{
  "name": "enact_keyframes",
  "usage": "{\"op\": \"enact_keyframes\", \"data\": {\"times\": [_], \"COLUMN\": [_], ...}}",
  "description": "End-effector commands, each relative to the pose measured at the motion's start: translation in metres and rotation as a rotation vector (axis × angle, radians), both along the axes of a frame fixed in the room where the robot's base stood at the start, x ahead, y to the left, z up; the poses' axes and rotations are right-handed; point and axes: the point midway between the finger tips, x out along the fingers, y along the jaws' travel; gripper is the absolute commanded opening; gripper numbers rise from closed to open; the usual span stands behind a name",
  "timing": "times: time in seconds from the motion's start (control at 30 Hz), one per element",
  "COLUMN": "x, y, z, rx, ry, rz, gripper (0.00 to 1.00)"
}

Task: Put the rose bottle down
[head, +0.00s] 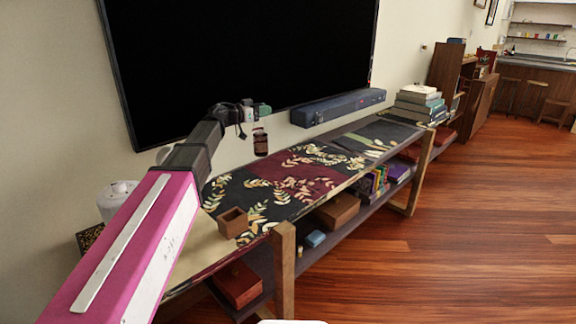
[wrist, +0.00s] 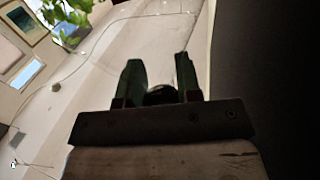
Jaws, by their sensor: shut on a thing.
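The rose bottle (head: 261,143) is a small dark reddish-brown bottle with a dark top. In the head view it hangs upright just below my gripper (head: 258,110), in the air above the long table (head: 212,243) and in front of the wall. My gripper's greenish fingers are shut on its top. In the wrist view, a dark round piece (wrist: 161,95) shows between the fingers of my gripper (wrist: 160,78); the rest of the bottle is hidden there.
A dark and red leaf-patterned runner (head: 290,181) covers much of the table. A small wooden box (head: 233,223) stands near the front edge. A blue soundbar (head: 338,107) and a black television (head: 240,50) are behind. Stacked books (head: 419,104) stand at the far end.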

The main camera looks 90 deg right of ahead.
Motion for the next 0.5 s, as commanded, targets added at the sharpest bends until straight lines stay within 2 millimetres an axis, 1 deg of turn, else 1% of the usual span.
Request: {"op": "enact_keyframes", "data": {"times": [0.03,0.17,0.37,0.5], "x": [-0.006,-0.018,-0.048,-0.074], "y": [0.000,-0.001,-0.007,-0.012], "z": [0.000,-0.005,-0.024,-0.040], "rx": [0.000,0.001,0.002,0.002], "ry": [0.001,0.002,0.001,0.002], "rz": [-0.014,-0.025,-0.025,-0.025], "gripper": [0.00,0.00,0.00,0.00]}}
